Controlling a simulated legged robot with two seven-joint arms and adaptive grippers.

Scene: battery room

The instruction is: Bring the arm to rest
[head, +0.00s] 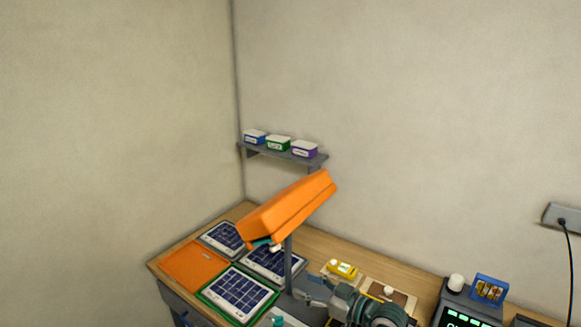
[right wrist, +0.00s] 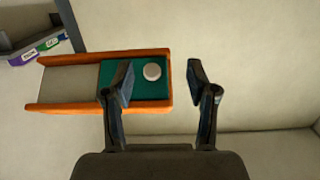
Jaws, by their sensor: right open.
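My right gripper (head: 312,290) is low in the middle of the head view, by the grey post, with its arm coming in from the lower right. In the right wrist view its two fingers (right wrist: 161,78) are spread apart with nothing held between them. Behind the fingers there is an orange channel-shaped housing (right wrist: 85,108) with a green block (right wrist: 135,88) and a round white knob (right wrist: 152,71). The knob appears between the fingertips, nearer the left one; I cannot tell the distance. My left gripper is not recognizable in the head view.
The orange housing (head: 290,207) sits tilted above the wooden bench on a grey post (head: 288,265). Solar panels (head: 238,293) and an orange plate (head: 194,267) lie at left. A yellow device (head: 342,269) and a dark instrument (head: 464,306) are right. A wall shelf (head: 283,154) holds small boxes.

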